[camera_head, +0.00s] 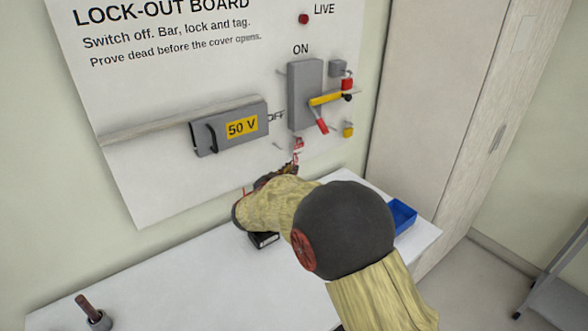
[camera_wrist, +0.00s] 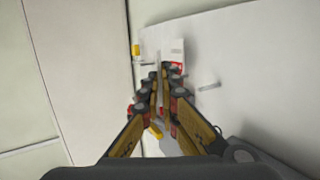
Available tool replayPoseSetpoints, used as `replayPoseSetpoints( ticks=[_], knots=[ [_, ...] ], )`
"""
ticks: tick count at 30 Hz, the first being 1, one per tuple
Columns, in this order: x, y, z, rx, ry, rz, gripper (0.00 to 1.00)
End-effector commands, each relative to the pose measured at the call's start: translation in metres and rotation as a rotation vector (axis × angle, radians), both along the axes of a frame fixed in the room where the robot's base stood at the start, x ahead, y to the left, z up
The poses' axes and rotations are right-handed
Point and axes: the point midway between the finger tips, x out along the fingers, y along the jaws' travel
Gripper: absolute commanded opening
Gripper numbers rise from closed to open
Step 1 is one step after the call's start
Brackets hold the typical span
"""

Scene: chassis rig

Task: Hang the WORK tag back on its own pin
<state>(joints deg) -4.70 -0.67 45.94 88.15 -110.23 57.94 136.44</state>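My gripper (camera_head: 292,170) is low in front of the lock-out board, below the switch. In the wrist view my two fingers (camera_wrist: 161,76) are nearly together, with a thin pale edge between their tips. A small white and red tag (camera_wrist: 178,56) shows right at the fingertips and appears to be in their grip; its lettering is too small to read. In the head view a red and white tag (camera_head: 298,146) shows just above the fingertips. A bare-looking grey pin (camera_wrist: 209,87) sticks out of the board to the right of the fingers in the wrist view. My arm hides part of the bench.
The grey switch box (camera_head: 305,95) has a yellow bar (camera_head: 325,99) and red lever. A red padlock (camera_head: 347,84) and a yellow padlock (camera_head: 348,130) are at its right. A blue bin (camera_head: 402,216) stands on the bench.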

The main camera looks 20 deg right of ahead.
Motion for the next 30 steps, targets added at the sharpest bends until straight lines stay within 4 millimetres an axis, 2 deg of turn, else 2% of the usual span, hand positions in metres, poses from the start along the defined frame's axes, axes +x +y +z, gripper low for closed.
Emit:
replayPoseSetpoints(
  ticks=[30],
  knots=[
    [0.054, 0.011, -0.003, -0.001, 0.002, 0.000, 0.00]
  ],
)
